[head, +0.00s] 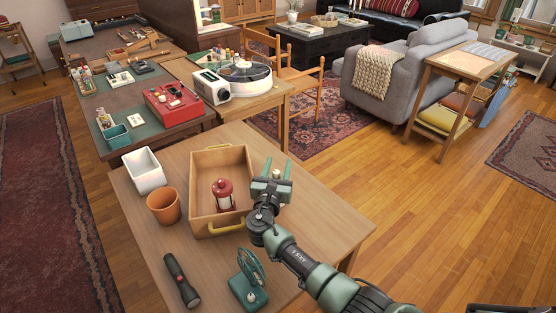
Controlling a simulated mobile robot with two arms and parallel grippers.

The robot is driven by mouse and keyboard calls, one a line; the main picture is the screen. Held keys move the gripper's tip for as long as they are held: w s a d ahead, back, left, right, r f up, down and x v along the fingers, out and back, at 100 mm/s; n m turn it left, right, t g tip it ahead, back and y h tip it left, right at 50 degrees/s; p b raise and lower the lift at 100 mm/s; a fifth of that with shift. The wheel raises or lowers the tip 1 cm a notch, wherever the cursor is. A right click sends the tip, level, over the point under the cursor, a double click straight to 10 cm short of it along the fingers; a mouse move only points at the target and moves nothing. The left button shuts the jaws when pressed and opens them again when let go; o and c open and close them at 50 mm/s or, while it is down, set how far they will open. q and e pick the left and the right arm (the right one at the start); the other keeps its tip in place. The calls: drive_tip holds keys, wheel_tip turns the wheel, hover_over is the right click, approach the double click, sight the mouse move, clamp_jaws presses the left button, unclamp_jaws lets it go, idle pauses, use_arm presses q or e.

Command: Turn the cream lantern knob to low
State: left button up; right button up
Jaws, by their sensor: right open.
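A red lantern (223,194) with a pale middle stands upright inside a wooden box (217,159) on the near table. I cannot make out a cream lantern or a knob at this size. My right gripper (278,164) is green and grey and is just to the right of the box, with its two fingers apart and pointing away from me. It is to the right of the red lantern and not touching it. My right arm comes in from the lower right and covers part of the table. My left gripper is not in view.
The near table (205,254) also holds a white bin (145,171), a terracotta pot (163,207), a black flashlight (181,280) and a small green fan (249,281). A red device (173,105) and a turntable (244,75) stand on surfaces behind. The table's right part is mostly clear.

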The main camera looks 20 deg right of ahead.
wheel_tip(320, 180, up, 20)
drive_tip(key=p, duration=0.3)
